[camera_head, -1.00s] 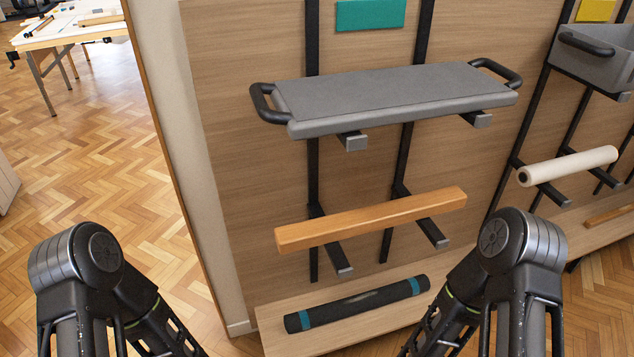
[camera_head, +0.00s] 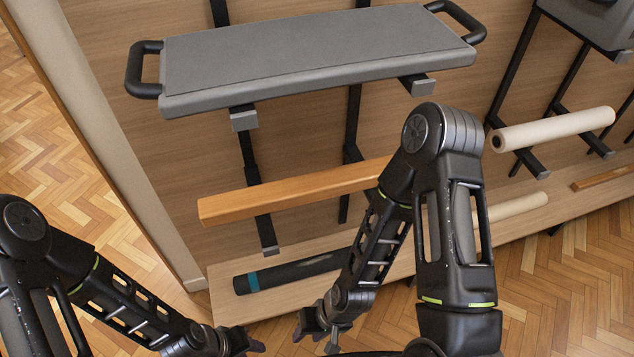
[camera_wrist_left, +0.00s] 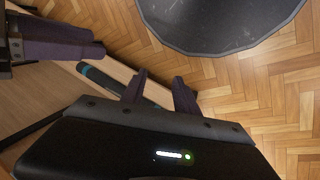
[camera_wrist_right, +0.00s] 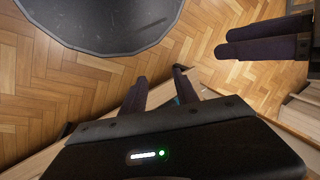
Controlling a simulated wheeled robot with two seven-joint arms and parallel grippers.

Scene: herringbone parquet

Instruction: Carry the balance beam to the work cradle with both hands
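The balance beam, a long orange-brown wooden bar (camera_head: 285,194), rests on two black wall-rack pegs in the head view. My right arm hides its right end. My right gripper (camera_head: 318,327) is below and in front of the beam, apart from it, with its fingers spread and empty. My left gripper (camera_head: 243,344) is low at the bottom of the head view, also apart from the beam. The left wrist view shows its two fingers (camera_wrist_left: 160,92) apart with nothing between them. The right wrist view shows the right fingers (camera_wrist_right: 160,95) apart too. I cannot make out a work cradle now.
A grey padded board (camera_head: 310,55) with black handles sits on pegs above the beam. A dark roll with a teal band (camera_head: 290,272) lies on the low shelf (camera_head: 228,308). A cream roll (camera_head: 555,130) is at right. Parquet floor is open at left.

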